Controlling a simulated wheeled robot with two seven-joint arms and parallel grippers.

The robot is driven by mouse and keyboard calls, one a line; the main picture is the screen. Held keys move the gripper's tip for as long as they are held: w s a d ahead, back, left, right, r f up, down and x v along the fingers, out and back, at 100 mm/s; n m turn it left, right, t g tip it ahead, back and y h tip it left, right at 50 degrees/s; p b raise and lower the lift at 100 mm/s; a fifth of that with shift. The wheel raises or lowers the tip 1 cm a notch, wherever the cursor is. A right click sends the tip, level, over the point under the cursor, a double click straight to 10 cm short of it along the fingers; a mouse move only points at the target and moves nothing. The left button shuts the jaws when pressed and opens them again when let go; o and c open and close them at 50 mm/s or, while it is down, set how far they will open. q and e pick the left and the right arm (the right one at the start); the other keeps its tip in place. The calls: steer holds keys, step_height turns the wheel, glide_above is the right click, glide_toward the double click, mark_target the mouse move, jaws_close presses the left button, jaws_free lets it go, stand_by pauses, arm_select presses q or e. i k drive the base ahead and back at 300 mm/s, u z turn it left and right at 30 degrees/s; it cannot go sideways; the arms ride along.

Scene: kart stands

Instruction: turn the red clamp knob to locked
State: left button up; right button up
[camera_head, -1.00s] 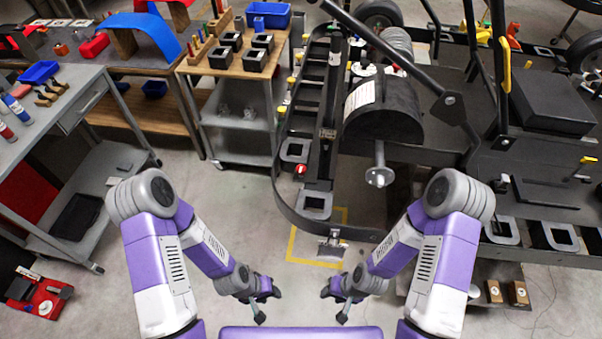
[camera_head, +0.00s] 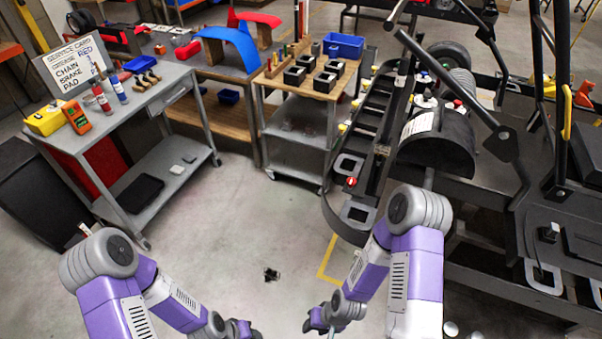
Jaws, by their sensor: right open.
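A small red knob (camera_head: 351,182) with a pale mark sits on the outer side of the black kart stand's curved frame (camera_head: 338,218). I cannot read which way it is turned. My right gripper (camera_head: 325,323) is low in the picture, below the knob and well apart from it. It is open and appears empty. My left gripper (camera_head: 240,330) is at the bottom edge, partly cut off, and I cannot tell its jaw state.
A grey cart (camera_head: 166,101) with bottles, a yellow case and a service card sign (camera_head: 75,72) stands left. A wood-topped cart (camera_head: 262,82) with black bins is behind the knob. The floor (camera_head: 230,225) in the middle is mostly clear, with a small dark object (camera_head: 271,274) on it.

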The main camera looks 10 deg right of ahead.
mark_target(351, 182)
steer(key=u, duration=0.8)
steer(key=i, duration=1.05)
steer(key=z, duration=0.8)
